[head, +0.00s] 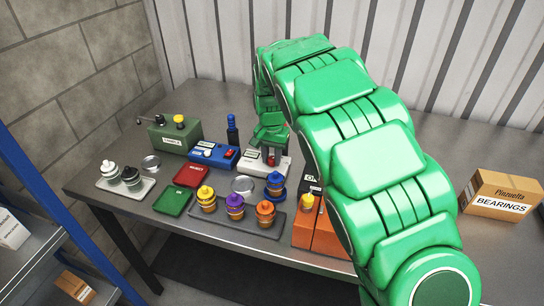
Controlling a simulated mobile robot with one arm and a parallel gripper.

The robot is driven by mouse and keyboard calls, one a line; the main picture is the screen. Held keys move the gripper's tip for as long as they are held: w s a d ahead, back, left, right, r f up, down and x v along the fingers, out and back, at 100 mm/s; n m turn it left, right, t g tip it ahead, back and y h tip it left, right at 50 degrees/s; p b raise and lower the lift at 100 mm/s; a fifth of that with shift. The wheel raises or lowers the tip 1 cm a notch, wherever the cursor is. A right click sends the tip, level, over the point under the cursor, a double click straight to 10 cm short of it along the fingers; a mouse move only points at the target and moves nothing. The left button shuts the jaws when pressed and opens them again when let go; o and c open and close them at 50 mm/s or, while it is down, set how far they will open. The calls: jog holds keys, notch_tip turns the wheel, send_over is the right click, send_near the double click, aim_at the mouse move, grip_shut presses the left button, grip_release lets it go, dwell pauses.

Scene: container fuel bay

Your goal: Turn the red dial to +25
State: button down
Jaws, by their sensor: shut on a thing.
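The red dial (271,161) sits on a white box (250,166) near the middle of the table. Only a small part of the dial shows below my gripper. My gripper (271,150) points down over the white box and is shut on the red dial. The fingertips are small in this view and partly hidden by the hand. The dial's scale and pointer cannot be read here.
Left of the white box stand a blue box (205,157) with a red switch and a dark green box (165,139) with a yellow knob. A dark blue bottle (232,130) stands close behind. Several colourful jars stand on a grey tray (209,219) in front. A bearings carton (499,194) is far right.

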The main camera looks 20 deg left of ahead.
aim_at(271, 159)
jog(key=shift+m, duration=1.3)
jog(key=c, duration=0.8)
grip_release()
notch_tip(271, 159, up, 7)
jog(key=shift+a+r, duration=0.1)
jog(key=shift+r, duration=0.3)
